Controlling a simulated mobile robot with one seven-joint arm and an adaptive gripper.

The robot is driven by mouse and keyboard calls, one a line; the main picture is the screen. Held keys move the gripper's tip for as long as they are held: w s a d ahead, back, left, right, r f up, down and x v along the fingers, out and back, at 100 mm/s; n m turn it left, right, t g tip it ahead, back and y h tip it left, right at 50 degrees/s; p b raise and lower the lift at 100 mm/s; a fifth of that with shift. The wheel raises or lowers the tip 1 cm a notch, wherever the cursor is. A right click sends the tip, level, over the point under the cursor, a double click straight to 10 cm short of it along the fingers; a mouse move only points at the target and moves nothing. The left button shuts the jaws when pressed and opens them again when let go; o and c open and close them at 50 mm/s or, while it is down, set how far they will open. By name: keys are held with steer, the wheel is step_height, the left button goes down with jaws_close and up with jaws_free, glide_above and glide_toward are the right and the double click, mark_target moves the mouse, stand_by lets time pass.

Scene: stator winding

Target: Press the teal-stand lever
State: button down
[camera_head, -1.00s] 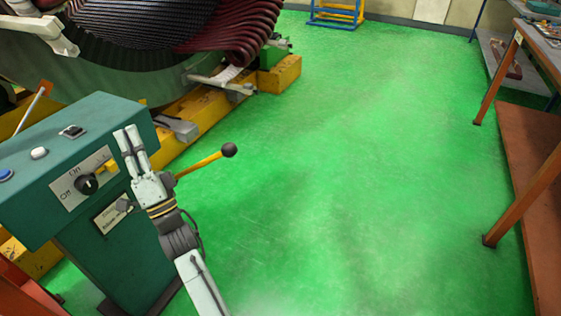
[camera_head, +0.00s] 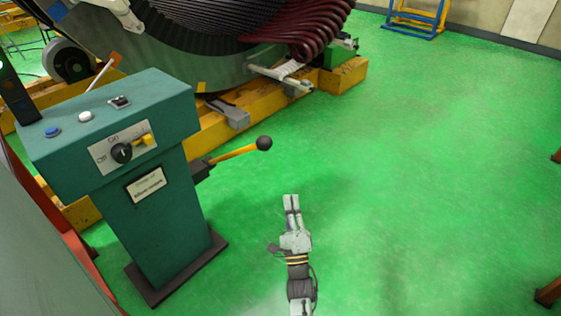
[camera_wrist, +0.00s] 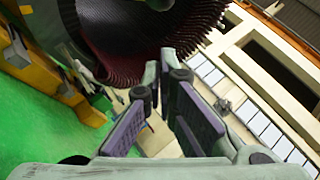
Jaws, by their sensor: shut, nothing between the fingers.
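The teal stand (camera_head: 160,225) stands upright at the left in the head view, with a sloping control top. Its lever is a yellow rod with a black ball knob (camera_head: 264,143), sticking out to the right from the stand's side and tilted slightly up. My gripper (camera_head: 291,200) is shut and empty, to the right of the stand and lower in the picture than the knob, apart from it. In the wrist view my gripper's fingers (camera_wrist: 158,75) point toward the stator; the lever does not show there.
The stand's top carries a black rotary switch (camera_head: 121,152), a blue button (camera_head: 52,132) and a white button (camera_head: 85,116). The large stator with dark red windings (camera_head: 315,30) rests on yellow beams (camera_head: 345,78) behind.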

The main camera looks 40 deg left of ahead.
steer(key=shift+r, duration=0.1)
steer(key=s+a+x, duration=0.1)
steer(key=s+x, duration=0.1)
steer(key=x, duration=1)
steer(key=shift+w+a+r, duration=0.2)
steer(key=shift+a+r, duration=0.25)
steer(key=shift+r, duration=0.15)
steer(key=shift+r, duration=0.1)
